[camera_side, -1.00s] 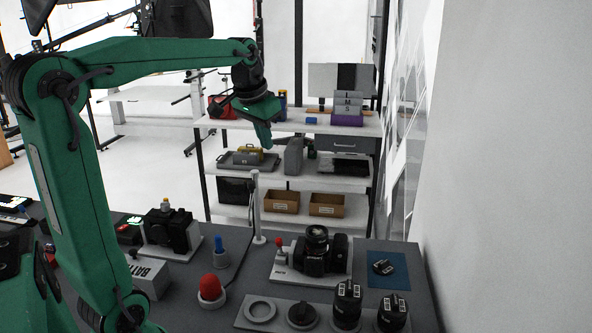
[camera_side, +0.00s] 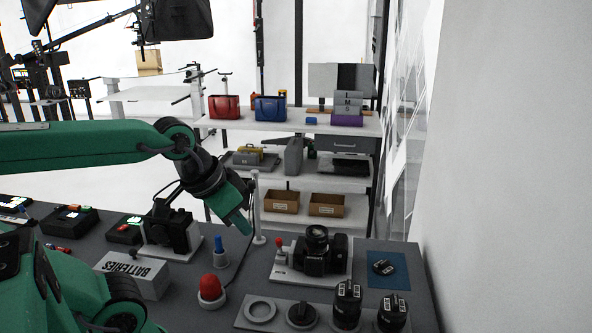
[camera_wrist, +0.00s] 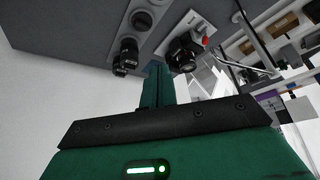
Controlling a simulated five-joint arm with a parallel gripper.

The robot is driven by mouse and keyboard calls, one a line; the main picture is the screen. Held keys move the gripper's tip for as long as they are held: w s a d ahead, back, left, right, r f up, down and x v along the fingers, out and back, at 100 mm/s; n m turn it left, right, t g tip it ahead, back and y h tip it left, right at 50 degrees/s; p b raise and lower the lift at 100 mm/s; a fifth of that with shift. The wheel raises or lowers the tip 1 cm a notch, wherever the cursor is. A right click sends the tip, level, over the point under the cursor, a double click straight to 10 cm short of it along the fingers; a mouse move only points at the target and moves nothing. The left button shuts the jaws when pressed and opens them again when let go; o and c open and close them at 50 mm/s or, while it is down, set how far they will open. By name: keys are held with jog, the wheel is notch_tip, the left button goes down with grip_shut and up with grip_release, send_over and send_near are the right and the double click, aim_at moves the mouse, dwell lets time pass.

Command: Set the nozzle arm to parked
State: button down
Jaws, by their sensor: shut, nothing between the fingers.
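A slim pale upright post (camera_side: 257,212) on a round base stands on the grey table in the side view, behind the red-domed button. In the wrist view the post (camera_wrist: 250,35) carries a thin bar (camera_wrist: 245,67) across its upper end, which looks like the nozzle arm. The bar's direction is hard to tell in the side view. My gripper (camera_side: 243,229) is shut and empty, pointing down and to the right. Its tip appears just left of the post in the side view; contact cannot be told. The closed fingers (camera_wrist: 154,80) also show in the wrist view.
A red-domed button (camera_side: 212,287), a blue-topped peg (camera_side: 219,248) and a batteries box (camera_side: 133,275) stand nearby. A black camera (camera_side: 320,255) sits on a plate with a red-knobbed lever (camera_side: 279,248). Lenses (camera_side: 347,303) stand in front. Shelves (camera_side: 290,127) rise behind.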

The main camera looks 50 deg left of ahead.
jog(key=shift+s+d+f, duration=0.3)
jog(key=shift+s+f, duration=0.25)
jog(key=c, duration=1.6)
grip_release()
jog(key=shift+o, duration=1.4)
jog(key=shift+w+a+r, duration=0.15)
jog(key=shift+w+r, duration=0.05)
notch_tip(320, 180, up, 7)
jog(key=n+g, duration=0.5)
jog(key=n, duration=1.5)
send_over(252, 191)
jog(key=shift+a+r, duration=0.2)
jog(key=shift+w, duration=0.1)
jog(key=shift+f, duration=0.15)
jog(key=shift+f, duration=3.8)
